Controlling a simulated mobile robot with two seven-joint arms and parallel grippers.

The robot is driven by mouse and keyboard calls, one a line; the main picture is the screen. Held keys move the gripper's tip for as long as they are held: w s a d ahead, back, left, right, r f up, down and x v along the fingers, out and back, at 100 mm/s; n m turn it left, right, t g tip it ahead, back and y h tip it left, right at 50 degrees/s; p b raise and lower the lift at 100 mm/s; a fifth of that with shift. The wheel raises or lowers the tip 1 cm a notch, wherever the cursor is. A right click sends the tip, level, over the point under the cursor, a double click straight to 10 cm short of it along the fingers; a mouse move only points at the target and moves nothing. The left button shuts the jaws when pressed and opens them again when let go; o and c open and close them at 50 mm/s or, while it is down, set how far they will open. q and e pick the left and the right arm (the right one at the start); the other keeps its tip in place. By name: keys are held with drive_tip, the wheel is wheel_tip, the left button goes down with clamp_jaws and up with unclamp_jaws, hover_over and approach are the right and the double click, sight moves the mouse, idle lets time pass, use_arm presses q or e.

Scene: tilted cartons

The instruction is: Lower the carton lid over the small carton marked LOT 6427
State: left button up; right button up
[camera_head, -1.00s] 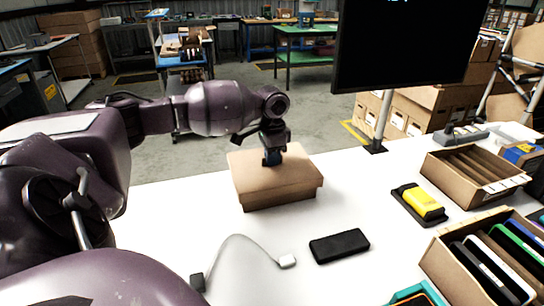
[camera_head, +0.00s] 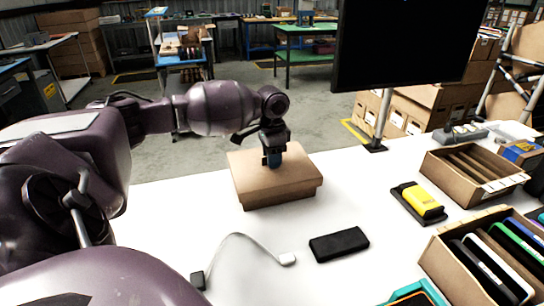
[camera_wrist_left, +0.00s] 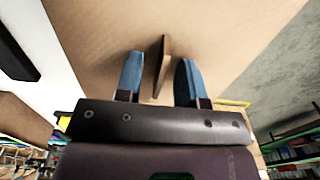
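A brown cardboard lid (camera_head: 300,173) sits level on a carton (camera_head: 280,196) on the white table, covering its top. No LOT 6427 marking is readable. My left gripper (camera_head: 273,160) is over the middle of the lid, pointing down. In the left wrist view, its two blue fingers (camera_wrist_left: 158,72) are open on either side of an upright cardboard tab (camera_wrist_left: 162,70) on the lid. A gap shows on both sides of the tab. The inside of the carton is hidden. My right gripper is not in view.
A yellow device (camera_head: 419,202), open file boxes (camera_head: 455,262) and a monitor (camera_head: 405,45) stand to the right. White table is clear around the carton.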

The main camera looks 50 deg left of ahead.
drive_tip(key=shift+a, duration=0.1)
use_arm(q)
wheel_tip(320, 180, up, 10)
drive_tip(key=shift+f+p, duration=0.2)
drive_tip(key=shift+p, duration=0.6)
wheel_tip(320, 180, up, 8)
drive_tip(key=p, duration=0.7)
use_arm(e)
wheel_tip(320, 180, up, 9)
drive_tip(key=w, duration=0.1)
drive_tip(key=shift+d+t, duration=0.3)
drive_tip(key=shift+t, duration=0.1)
use_arm(q)
drive_tip(key=shift+r, duration=0.1)
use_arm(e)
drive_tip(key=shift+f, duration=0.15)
